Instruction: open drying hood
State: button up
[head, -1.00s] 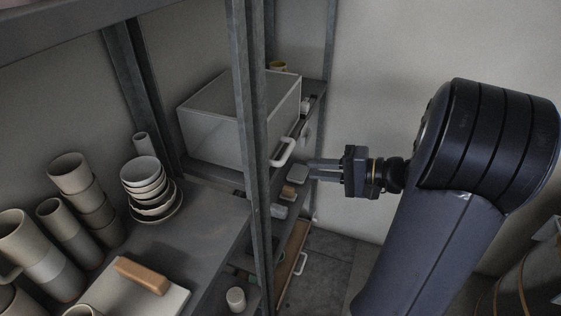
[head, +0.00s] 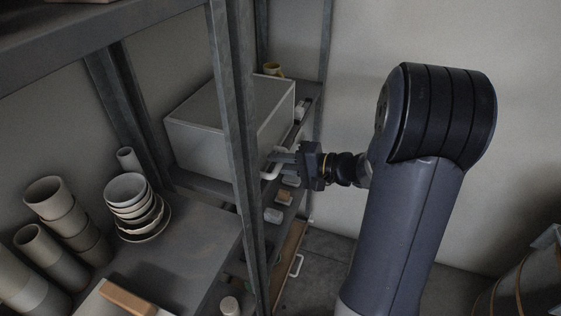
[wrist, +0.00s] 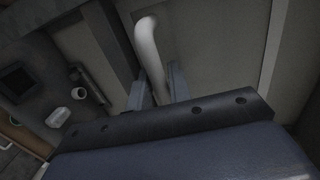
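The drying hood is a grey box (head: 198,133) on the far shelf, behind a metal post. Its white bar handle (head: 269,172) is on its front and shows large in the wrist view (wrist: 149,50). My gripper (head: 283,158) is at the handle. In the wrist view its two fingers (wrist: 159,88) stand apart, one on each side of the handle bar. I see no clear grip on the bar. The hood looks closed. The post and my gripper hide part of the handle in the head view.
A metal post (head: 236,150) stands close left of my gripper. Stacked bowls (head: 127,190), cups (head: 62,215) and a wood-handled board (head: 130,300) are on the near shelf. Small items lie below the hood. A yellow cup (head: 272,69) is behind it.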

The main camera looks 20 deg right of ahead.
grip_shut()
dwell(0.4)
